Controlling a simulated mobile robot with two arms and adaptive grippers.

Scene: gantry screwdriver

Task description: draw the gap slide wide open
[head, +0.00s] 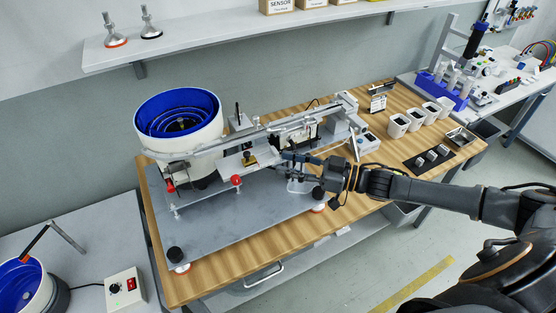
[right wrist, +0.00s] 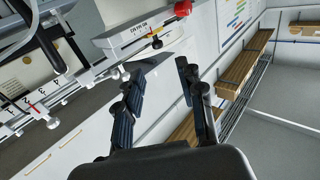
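The feeder machine stands on a grey base plate (head: 225,230), with a white bowl (head: 180,125) lined in blue and a long metal rail (head: 270,130). My right gripper (head: 290,165) reaches in from the right beside the rail's near side. In the right wrist view its two fingers (right wrist: 157,75) are spread with nothing between them. A metal bar with a numbered scale and a red line (right wrist: 30,105) lies left of the fingers. A small pale knob (right wrist: 125,75) is close to the left fingertip; touching or apart, I cannot tell. Which part is the gap slide is unclear.
White cups (head: 398,126) and a black mat (head: 428,160) lie to the right on the wooden table (head: 215,276). A shelf (head: 240,45) runs behind. A control box (head: 125,287) is lower left.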

